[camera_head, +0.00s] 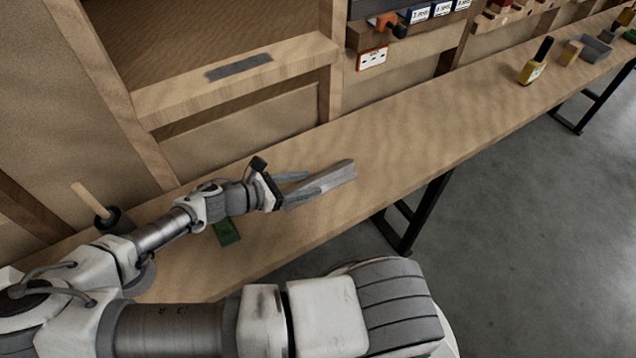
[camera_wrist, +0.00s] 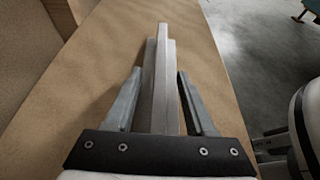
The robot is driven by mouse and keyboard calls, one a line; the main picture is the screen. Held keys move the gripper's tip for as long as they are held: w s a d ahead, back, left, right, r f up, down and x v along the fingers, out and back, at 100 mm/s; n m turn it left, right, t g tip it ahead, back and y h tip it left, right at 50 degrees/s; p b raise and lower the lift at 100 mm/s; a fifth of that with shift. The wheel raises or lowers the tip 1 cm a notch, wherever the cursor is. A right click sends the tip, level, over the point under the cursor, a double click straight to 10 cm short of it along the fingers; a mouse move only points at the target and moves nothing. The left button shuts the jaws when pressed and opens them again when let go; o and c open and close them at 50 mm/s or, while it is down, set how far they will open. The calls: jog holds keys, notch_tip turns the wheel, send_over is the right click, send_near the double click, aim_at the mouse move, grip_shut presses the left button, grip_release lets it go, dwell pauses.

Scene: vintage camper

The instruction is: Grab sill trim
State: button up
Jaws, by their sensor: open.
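The sill trim (camera_head: 335,179) is a long, pale grey, stepped strip on the workbench, pointing away from my gripper. In the wrist view the trim (camera_wrist: 160,75) runs lengthwise between the two fingers, with its near end close to the dark palm. My gripper (camera_head: 308,182) is open around the trim. The wrist view of the gripper (camera_wrist: 160,72) shows a gap on each side, so neither finger appears to press on it. I cannot tell how high the fingers are above the bench.
The wooden workbench (camera_head: 410,125) runs to the far right. A framed opening with a dark grey strip (camera_head: 240,67) on its ledge stands behind. A green object (camera_head: 227,232) lies near my forearm, and a wooden-handled tool (camera_head: 92,203) stands left.

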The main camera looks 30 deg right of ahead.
jog(key=shift+d+f, duration=0.1)
jog(key=shift+d, duration=0.1)
grip_shut()
dwell(0.5)
